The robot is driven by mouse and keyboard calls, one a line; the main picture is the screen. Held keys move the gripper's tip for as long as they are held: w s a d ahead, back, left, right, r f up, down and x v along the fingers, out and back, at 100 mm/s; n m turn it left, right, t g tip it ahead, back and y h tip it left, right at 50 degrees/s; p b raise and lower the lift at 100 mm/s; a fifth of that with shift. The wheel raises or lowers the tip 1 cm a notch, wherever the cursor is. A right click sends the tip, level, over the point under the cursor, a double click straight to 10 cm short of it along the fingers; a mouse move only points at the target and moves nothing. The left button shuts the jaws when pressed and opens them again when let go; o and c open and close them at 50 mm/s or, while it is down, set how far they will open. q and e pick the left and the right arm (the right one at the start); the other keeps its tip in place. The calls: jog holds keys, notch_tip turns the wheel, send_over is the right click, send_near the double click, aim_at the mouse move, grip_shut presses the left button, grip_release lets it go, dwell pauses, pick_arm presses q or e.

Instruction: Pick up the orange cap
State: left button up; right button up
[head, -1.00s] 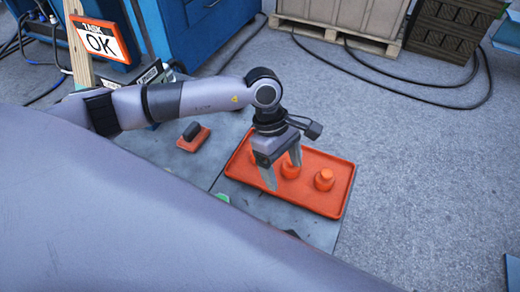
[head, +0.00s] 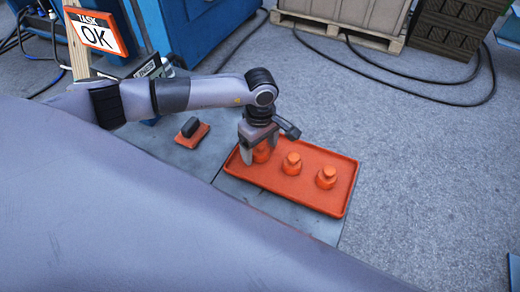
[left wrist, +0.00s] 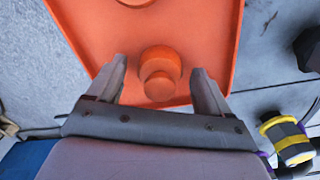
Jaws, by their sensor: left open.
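An orange tray (head: 332,207) lies on the grey table. Several orange caps stand in it in a row: a left cap (head: 262,152), a middle cap (head: 292,164) and a right cap (head: 326,178). My left gripper (head: 260,158) is open at the left cap, with its fingers on either side of it in the head view. In the left wrist view, the open gripper (left wrist: 160,82) has a cap (left wrist: 160,72) between its fingertips, with gaps on both sides. Another cap shows only partly at that view's top edge. My right gripper is not in view.
A black block on an orange base (head: 192,132) lies on the table left of the tray. A yellow and black object (left wrist: 285,138) is at the right in the left wrist view. My large grey arm link hides the table's near part.

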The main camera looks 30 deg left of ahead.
pick_arm(q)
jog(key=c, duration=1.2)
jog(key=shift+r, duration=0.1)
